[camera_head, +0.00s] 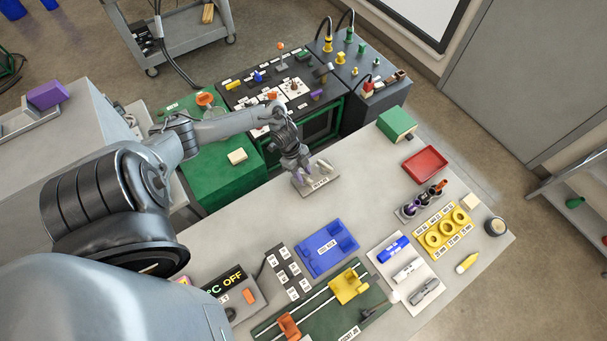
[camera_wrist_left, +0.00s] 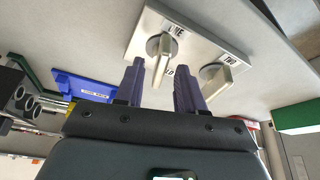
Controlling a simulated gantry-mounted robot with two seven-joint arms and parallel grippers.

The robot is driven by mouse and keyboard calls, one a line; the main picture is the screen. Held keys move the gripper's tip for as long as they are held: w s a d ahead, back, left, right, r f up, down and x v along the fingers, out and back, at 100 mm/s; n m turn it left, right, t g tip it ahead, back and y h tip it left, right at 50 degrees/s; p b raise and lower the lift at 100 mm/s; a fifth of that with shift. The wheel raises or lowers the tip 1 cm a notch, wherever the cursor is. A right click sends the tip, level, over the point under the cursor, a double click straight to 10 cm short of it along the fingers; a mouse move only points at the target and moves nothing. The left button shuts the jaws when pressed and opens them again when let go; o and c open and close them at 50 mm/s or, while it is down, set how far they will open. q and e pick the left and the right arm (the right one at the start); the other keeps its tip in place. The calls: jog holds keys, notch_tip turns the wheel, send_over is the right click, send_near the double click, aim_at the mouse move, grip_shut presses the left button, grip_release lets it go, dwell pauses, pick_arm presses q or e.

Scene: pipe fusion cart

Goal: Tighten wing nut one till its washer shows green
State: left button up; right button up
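The light plate (camera_wrist_left: 190,32) carries wing nut one (camera_wrist_left: 161,52) beside its "ONE" label and wing nut two (camera_wrist_left: 222,78) beside "TWO". The plate also shows in the head view (camera_head: 319,185), with wing nut two (camera_head: 324,166) at its right. My left gripper (camera_head: 301,173) is at the plate's left part. In the left wrist view its purple fingers (camera_wrist_left: 160,68) are apart, one on each side of wing nut one's grey wing, with gaps visible. I cannot tell how deep they reach. The washer under nut one is mostly hidden; no green shows there. My right gripper is out of view.
A blue tray (camera_head: 327,249), a green jig (camera_head: 318,306) and a switch box (camera_head: 236,296) stand nearer on the grey bench. A red tray (camera_head: 425,165) and green box (camera_head: 396,124) stand to the right. Bench between plate and blue tray is clear.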

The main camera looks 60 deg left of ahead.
pick_arm(q)
jog(key=shift+w+d+f, duration=0.1)
jog(key=shift+d+f, duration=0.05)
jog(key=shift+f, duration=0.3)
grip_shut()
jog(key=m+b, duration=0.1)
jog(key=b, duration=0.1)
jog(key=m+g+b, duration=0.1)
jog(key=m+b, duration=0.1)
jog(key=shift+w+f, duration=0.2)
jog(key=shift+s+r+m+h, duration=0.15)
jog(key=shift+m+h, duration=0.15)
jog(key=shift+m, duration=0.2)
grip_release()
